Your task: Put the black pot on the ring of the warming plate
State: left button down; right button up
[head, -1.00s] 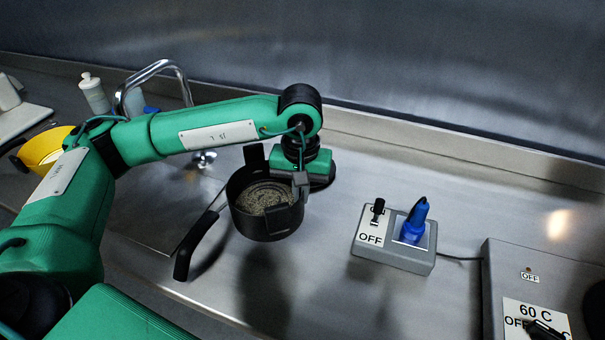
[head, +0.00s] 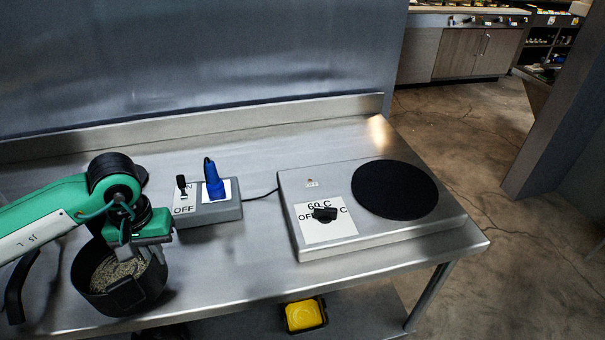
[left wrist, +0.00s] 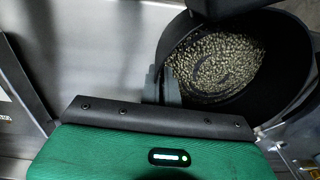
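The black pot (head: 130,298), with grainy greyish-beige contents, is at the lower left of the head view, its long handle (head: 16,290) pointing left. My left gripper (head: 122,250) is shut on the pot's rim and appears to hold the pot upright above the counter. In the left wrist view the pot (left wrist: 290,50) fills the upper right, with a grey finger of my left gripper (left wrist: 164,88) against its rim. The warming plate (head: 290,215) stands to the right, its round black ring (head: 395,190) bare. My right gripper is not in view.
The counter's right edge lies just past the plate. A yellow container (head: 304,315) is below the counter.

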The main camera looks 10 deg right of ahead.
aim_at(395, 187)
jog(key=k+l+z, duration=0.25)
jog(key=l+z, duration=0.3)
jog(key=k+l+z, duration=0.25)
jog(key=i, duration=0.1)
